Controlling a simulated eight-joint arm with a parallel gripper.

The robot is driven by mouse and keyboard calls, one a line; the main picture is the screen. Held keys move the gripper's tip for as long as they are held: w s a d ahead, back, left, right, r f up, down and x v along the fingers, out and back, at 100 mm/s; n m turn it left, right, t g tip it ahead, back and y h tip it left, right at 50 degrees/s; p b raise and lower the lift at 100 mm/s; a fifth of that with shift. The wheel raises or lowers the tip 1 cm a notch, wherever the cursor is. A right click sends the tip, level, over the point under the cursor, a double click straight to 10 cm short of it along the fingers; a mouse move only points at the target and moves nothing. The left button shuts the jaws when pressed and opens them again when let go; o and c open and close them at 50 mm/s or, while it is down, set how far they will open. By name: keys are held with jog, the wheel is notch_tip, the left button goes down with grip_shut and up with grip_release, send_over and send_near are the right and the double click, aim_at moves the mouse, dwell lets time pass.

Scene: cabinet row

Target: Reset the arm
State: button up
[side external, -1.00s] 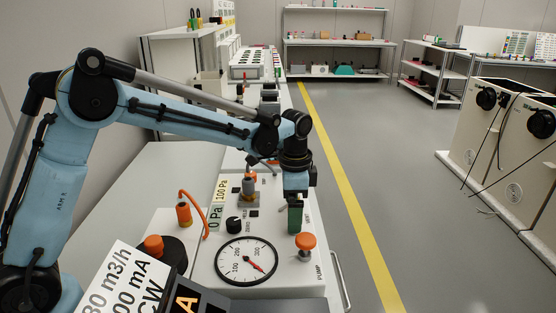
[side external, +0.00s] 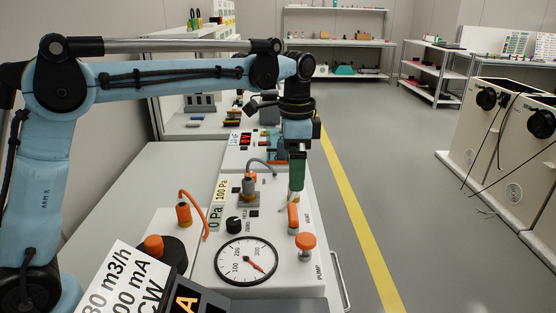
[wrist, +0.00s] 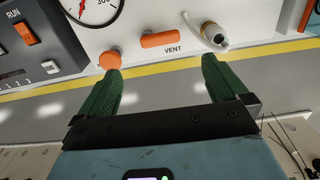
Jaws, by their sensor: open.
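My gripper (side external: 297,186) points down in the side view, above the white pump panel (side external: 285,272) and clear of it. In the wrist view its two green fingers (wrist: 160,80) stand wide apart with nothing between them. The orange vent handle (side external: 293,218) is just below the fingertips in the side view; it also shows in the wrist view (wrist: 166,39), labelled VENT. The orange pump knob (side external: 306,242) sits to its lower right in the side view. My arm's upper link is about level.
A round gauge with a red needle (side external: 246,261) and a black knob (side external: 233,225) are on the panel. An orange-capped fitting with a grey hose (side external: 249,184) stands behind. Open floor with a yellow line (side external: 350,205) lies to the right; cream cabinets (side external: 505,145) stand beyond.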

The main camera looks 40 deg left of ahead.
jog(key=shift+r, duration=0.65)
jog(key=s+a+f+n+t, duration=0.2)
jog(key=s+a+n+t, duration=0.1)
jog(key=s, duration=0.5)
jog(key=s+a+f+n+t, duration=0.2)
jog(key=s+n, duration=0.4)
jog(key=s, duration=0.3)
jog(key=shift+a+f+t, duration=0.4)
jog(key=shift+f+t, duration=0.4)
jog(key=shift+t, duration=0.3)
jog(key=shift+r, duration=0.1)
